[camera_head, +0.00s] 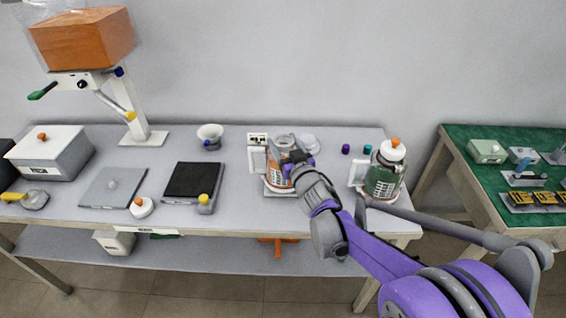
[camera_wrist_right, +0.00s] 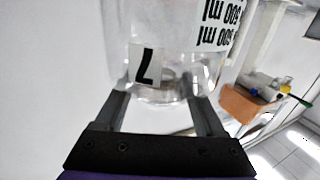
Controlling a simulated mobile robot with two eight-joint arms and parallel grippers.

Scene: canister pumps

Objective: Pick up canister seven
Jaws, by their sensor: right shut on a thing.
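Canister seven is a clear container with a "7" label, large in the right wrist view (camera_wrist_right: 170,45), where its lettering looks upside down. In the head view canister seven (camera_head: 274,180) is near the right-middle of the long grey table, at a white pump stand (camera_head: 256,160). My right gripper (camera_head: 298,163) comes in from the right and is shut on the canister. In the right wrist view the fingers (camera_wrist_right: 160,97) lie on both sides of its clear body. I cannot tell whether it is lifted off the stand. My left gripper is not in view.
A second canister (camera_head: 384,178) with a white cap and orange knob stands to the right, close to my arm. Small purple and teal knobs (camera_head: 367,149) lie behind it. A dark-topped scale (camera_head: 193,180) is to the left. A green-topped table (camera_head: 480,140) stands at right.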

